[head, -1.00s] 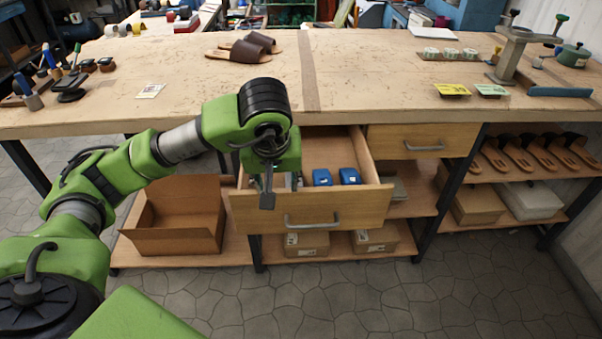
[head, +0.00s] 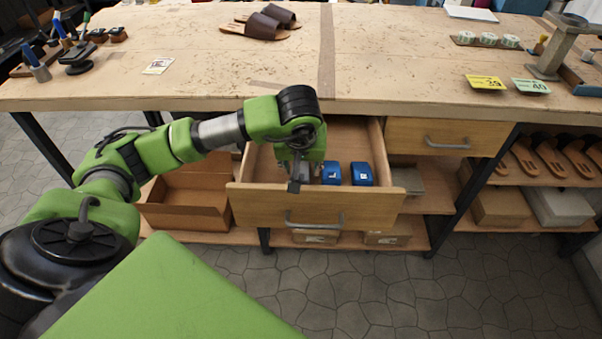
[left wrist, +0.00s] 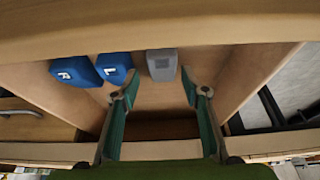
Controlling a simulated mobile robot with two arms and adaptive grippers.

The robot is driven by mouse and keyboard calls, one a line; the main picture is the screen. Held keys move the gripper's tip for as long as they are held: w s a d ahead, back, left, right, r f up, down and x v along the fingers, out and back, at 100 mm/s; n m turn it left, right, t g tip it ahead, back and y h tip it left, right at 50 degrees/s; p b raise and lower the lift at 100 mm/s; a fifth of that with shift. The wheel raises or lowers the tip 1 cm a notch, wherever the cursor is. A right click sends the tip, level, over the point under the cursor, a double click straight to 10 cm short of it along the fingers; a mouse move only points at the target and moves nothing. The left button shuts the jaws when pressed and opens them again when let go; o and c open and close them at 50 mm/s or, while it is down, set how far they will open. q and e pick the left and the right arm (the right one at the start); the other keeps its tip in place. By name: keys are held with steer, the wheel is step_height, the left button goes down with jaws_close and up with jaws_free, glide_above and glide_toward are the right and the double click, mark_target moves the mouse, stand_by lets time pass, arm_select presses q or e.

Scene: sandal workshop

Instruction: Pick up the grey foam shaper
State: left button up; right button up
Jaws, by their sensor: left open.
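The grey foam shaper (left wrist: 161,64) lies in the open drawer (head: 300,208), beside two blue blocks marked R (left wrist: 75,71) and L (left wrist: 114,67) in the left wrist view. The blue blocks also show in the head view (head: 361,174). My left gripper (left wrist: 160,84) is open and empty, low over the drawer. In the left wrist view its two fingers stand to either side of the grey shaper, which lies between and beyond the tips. In the head view my left gripper (head: 298,180) largely hides the shaper. My right gripper is not in view.
The drawer walls stand close around my left gripper, with the workbench top (head: 230,70) above and behind. A shut drawer (head: 447,142) is to the right. An open cardboard box (head: 190,210) sits on the lower shelf to the left.

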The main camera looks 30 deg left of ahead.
mark_target(300, 176)
arm_select(q)
steer(key=shift+a+f, duration=0.1)
steer(key=shift+f, duration=0.2)
steer(key=x, duration=0.1)
steer(key=p+x, duration=0.1)
steer(key=x, duration=0.1)
steer(key=shift+s+f, duration=0.15)
steer(key=shift+f, duration=0.15)
steer(key=shift+w+a+f, duration=0.15)
steer(key=shift+w+f, duration=0.1)
steer(key=shift+f, duration=0.25)
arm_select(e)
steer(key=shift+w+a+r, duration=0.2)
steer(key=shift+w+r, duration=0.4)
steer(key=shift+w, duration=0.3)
arm_select(q)
steer(key=c, duration=0.5)
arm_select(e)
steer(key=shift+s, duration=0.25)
